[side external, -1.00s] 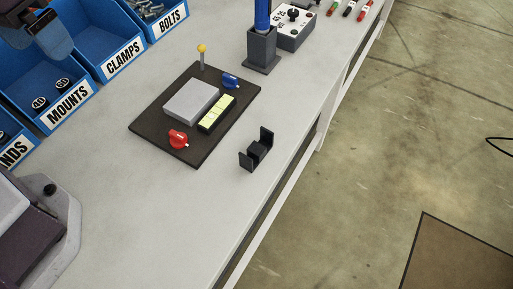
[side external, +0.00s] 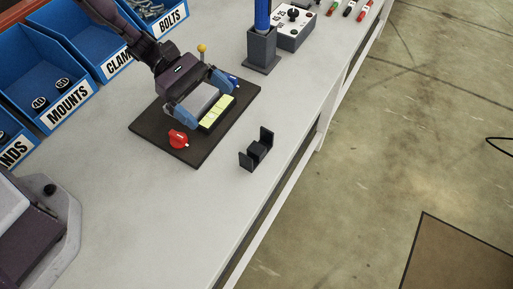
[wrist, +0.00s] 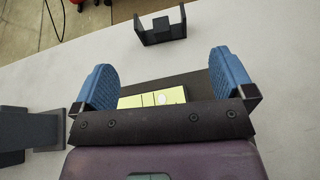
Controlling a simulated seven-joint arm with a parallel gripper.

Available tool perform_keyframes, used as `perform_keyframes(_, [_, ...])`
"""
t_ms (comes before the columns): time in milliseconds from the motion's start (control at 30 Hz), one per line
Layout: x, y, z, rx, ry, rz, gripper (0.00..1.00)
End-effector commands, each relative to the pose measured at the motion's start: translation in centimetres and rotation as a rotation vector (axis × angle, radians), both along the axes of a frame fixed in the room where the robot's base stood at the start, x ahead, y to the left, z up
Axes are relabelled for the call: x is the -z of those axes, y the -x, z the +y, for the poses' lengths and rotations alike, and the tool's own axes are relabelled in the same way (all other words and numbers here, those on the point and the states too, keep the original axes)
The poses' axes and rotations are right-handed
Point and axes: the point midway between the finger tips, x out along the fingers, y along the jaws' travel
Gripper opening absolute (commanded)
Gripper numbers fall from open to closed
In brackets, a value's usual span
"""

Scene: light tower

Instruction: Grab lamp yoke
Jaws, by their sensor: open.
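The lamp yoke looks to be the small black U-shaped bracket (side external: 257,149) standing on the bench, right of the dark board and near the bench's front edge. It also shows at the top of the wrist view (wrist: 161,28), beyond my fingertips and clear of them. My gripper (side external: 203,100) is open, with blue fingers, above the dark board (side external: 195,150). In the wrist view my fingers (wrist: 166,75) are wide apart with nothing held between them. The yellow-green block on the board shows below them.
A dark holder (side external: 262,50) with a blue rod stands behind. Blue bins (side external: 55,75) line the left. Bench around the bracket is clear.

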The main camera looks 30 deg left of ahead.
Motion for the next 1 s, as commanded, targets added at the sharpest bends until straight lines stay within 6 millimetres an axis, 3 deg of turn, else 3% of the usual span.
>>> perform_keyframes(133, [0.3,0.0,-1.2,-0.022,0.009,0.039,1.0])
perform_keyframes(400, [2.2,0.4,-5.7,-0.019,0.006,0.038,1.0])
perform_keyframes(667, [3.0,0.5,-7.7,-0.019,0.006,0.037,1.0])
perform_keyframes(1000, [4.9,0.6,-11.7,-0.019,0.006,0.036,1.0])
